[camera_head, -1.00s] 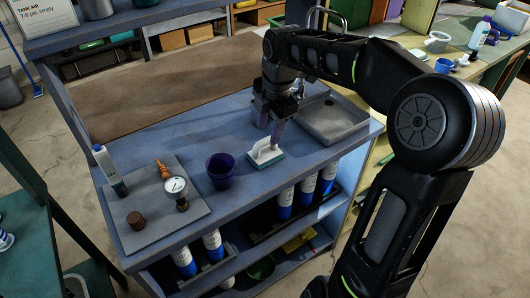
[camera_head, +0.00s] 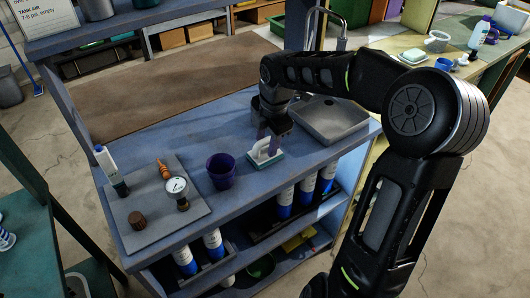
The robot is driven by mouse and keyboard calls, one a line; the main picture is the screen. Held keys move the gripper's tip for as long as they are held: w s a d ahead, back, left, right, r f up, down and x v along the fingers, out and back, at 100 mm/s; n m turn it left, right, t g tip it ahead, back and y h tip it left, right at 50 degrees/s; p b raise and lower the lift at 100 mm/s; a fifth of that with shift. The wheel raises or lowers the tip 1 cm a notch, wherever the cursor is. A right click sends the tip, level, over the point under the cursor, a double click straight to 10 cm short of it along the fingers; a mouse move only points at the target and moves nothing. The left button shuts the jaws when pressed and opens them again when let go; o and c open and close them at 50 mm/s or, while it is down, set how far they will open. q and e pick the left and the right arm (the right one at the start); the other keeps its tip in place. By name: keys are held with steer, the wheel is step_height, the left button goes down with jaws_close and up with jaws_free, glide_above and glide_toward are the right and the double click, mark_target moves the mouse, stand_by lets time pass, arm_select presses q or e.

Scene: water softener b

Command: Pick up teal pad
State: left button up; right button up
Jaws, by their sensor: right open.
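The teal pad (camera_head: 278,157) has a white body with a handle on top and a teal edge below. It lies on the blue bench top, between the purple cup and the metal sink. My right gripper (camera_head: 267,146) points down over the pad, with its open fingers at the handle. The fingers partly hide the handle, and I cannot tell whether they touch it. My left gripper is not in view.
A purple cup (camera_head: 221,171) stands just left of the pad. A metal sink tray (camera_head: 330,122) is to its right. A grey plate (camera_head: 152,212) on the left holds a gauge (camera_head: 177,188), an orange fitting and a brown cap. Blue-and-white cartridges stand on the shelf below.

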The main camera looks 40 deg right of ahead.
steer(key=shift+c, duration=0.5)
jaws_close()
